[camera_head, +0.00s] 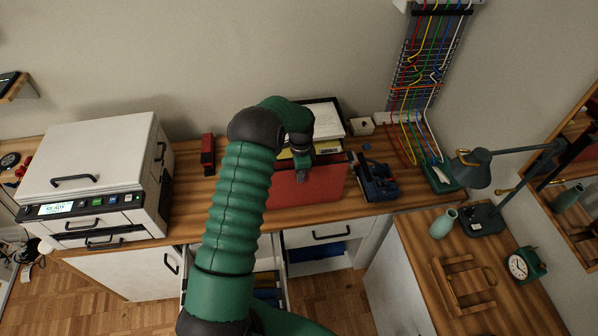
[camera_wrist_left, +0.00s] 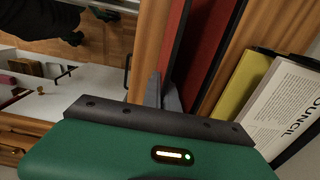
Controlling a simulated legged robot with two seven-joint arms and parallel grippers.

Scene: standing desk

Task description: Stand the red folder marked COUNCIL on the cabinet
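The red folder (camera_head: 310,188) stands roughly upright on the desk, its broad face towards me; I cannot read a mark on it. In the left wrist view its red boards (camera_wrist_left: 208,42) run up from the fingers with a dark gap between them. My left gripper (camera_head: 303,163) is at its upper edge. The fingertips (camera_wrist_left: 163,93) are close together beside the near red board; whether they pinch it is unclear. A white sheet (camera_wrist_left: 285,110) printed COUNCIL lies to the right of the folder. A low wood-topped cabinet (camera_head: 415,235) stands at the right. My right gripper is out of view.
A printer (camera_head: 95,180) fills the desk's left. A blue device (camera_head: 375,180) stands right of the folder. Drawers below are open.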

